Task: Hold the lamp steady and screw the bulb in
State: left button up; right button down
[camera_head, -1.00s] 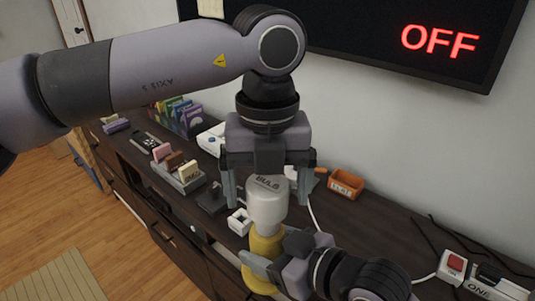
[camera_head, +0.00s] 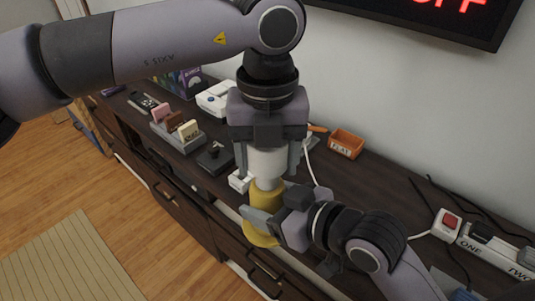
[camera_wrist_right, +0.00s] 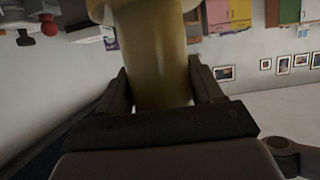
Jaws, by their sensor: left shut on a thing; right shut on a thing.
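The yellow lamp (camera_head: 262,239) stands upright near the front edge of the dark cabinet. My right gripper (camera_head: 262,220) is shut on its yellow stem, which also shows between the fingers in the right wrist view (camera_wrist_right: 158,65). The white bulb (camera_head: 266,162) is upright directly above the lamp, its lower end at the lamp's top. My left gripper (camera_head: 268,160) points down from above and is shut on the bulb, with a finger on each side. The left gripper hides the bulb's upper part. I cannot tell how deep the bulb sits in the lamp.
The cabinet top (camera_head: 345,205) also holds an orange tray (camera_head: 346,143), a grey holder with coloured blocks (camera_head: 178,134), a dark joystick-like item (camera_head: 214,158) and a white box (camera_head: 218,97). A power strip (camera_head: 492,250) with a red-switch box (camera_head: 446,224) and cables lies at right.

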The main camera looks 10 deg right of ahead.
pick_arm(q)
jog(key=m, duration=1.9)
jog(key=shift+m, duration=0.3)
jog(key=m, duration=0.7)
jog(key=shift+m, duration=0.3)
jog(key=o, duration=1.2)
jog(key=shift+s+r, duration=0.1)
jog(key=shift+r, duration=2.1)
